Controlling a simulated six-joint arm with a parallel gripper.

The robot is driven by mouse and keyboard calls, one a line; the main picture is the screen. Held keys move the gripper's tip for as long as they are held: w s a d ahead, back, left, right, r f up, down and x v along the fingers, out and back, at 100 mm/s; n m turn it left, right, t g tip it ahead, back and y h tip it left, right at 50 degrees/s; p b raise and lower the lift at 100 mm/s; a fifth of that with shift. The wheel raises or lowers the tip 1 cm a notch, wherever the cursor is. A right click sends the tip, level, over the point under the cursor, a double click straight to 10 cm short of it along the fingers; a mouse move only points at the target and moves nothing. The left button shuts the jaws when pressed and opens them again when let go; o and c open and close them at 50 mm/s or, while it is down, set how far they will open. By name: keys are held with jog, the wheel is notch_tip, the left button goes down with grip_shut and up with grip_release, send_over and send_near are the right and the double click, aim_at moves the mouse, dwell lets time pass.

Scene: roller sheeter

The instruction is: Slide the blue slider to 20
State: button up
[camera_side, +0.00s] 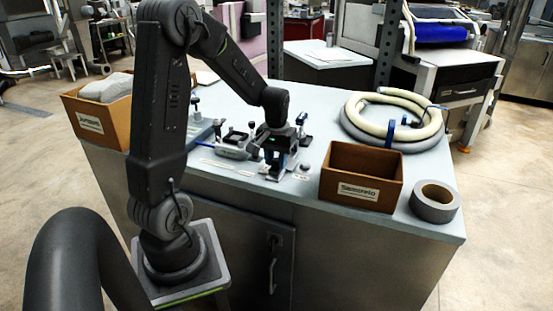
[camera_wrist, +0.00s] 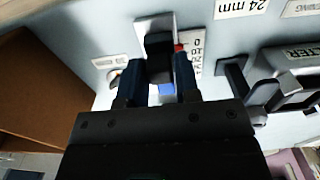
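My gripper (camera_wrist: 158,70) points down at a small panel on the bench, its two dark blue fingers astride a black block (camera_wrist: 160,44). A bright blue piece (camera_wrist: 167,89) shows low between the fingers; it looks like part of the blue slider, mostly hidden. I cannot tell whether the fingers touch or press the block. A red mark (camera_wrist: 180,47) lies beside the block at a printed number scale (camera_wrist: 197,45), near its 0 end. In the side view my gripper (camera_side: 277,170) is low over the bench front, and the slider cannot be made out.
A brown open box (camera_side: 335,160) and a tape roll (camera_side: 435,200) stand right of my gripper. Coiled hose (camera_side: 352,118) lies behind them. Another box with grey bags (camera_side: 95,125) stands left. Black fittings (camera_wrist: 280,90) and labels (camera_wrist: 240,8) sit close beside the scale.

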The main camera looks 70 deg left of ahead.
grip_shut()
jog(key=shift+a, duration=0.1)
jog(key=shift+w+a, duration=0.85)
jog(key=shift+w, duration=0.05)
jog(key=shift+o, duration=2.2)
grip_release()
notch_tip(320, 180, up, 14)
jog(key=shift+f, duration=0.1)
